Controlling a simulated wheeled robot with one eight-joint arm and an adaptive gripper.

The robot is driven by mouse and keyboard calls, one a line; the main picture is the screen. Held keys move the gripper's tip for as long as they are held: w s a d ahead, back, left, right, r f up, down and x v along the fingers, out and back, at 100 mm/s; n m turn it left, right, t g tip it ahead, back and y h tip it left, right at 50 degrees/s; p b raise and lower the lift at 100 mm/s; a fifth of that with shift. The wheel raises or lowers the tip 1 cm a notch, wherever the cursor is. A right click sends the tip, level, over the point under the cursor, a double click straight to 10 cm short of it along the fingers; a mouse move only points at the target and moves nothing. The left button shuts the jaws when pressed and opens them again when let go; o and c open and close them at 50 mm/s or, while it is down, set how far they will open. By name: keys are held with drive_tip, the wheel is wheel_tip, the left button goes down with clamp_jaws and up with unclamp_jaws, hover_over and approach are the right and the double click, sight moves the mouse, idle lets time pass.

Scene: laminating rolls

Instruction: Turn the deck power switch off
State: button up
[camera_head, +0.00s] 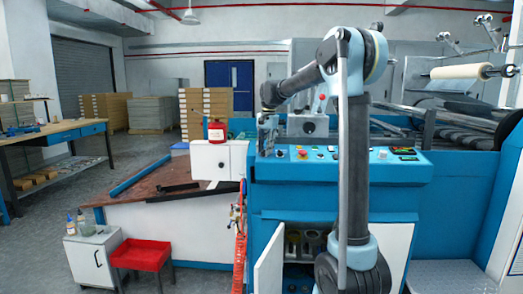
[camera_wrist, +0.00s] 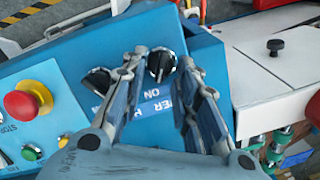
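Two black rotary knobs sit on the blue control deck (camera_head: 390,168). In the wrist view, one knob (camera_wrist: 160,64) is between my gripper's fingertips (camera_wrist: 163,60), above a blue label that reads "ON", partly covered by a finger. The other knob (camera_wrist: 97,80) is left of the fingers. My gripper is open, with its fingers on either side of the first knob; whether either touches it I cannot tell. In the head view my gripper (camera_head: 267,133) is above the left end of the deck and hides the knobs.
A red emergency stop button (camera_wrist: 28,99), a green button (camera_wrist: 32,152) and a yellow button are left of the knobs. A white cabinet (camera_head: 218,160) bearing a red-and-white container (camera_head: 217,132) stands left of the deck. An open white door (camera_head: 270,262) is below.

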clamp_jaws()
drive_tip(key=shift+a, duration=0.2)
drive_tip(key=n, duration=0.5)
drive_tip(key=shift+w+a+n+h, duration=0.1)
drive_tip(key=shift+a+n+h, duration=0.1)
drive_tip(key=shift+n+h, duration=0.15)
drive_tip(key=n, duration=0.2)
drive_tip(key=n+h, duration=0.1)
drive_tip(key=n, duration=0.2)
drive_tip(key=shift+a+n, duration=0.25)
drive_tip(key=shift+n, duration=0.1)
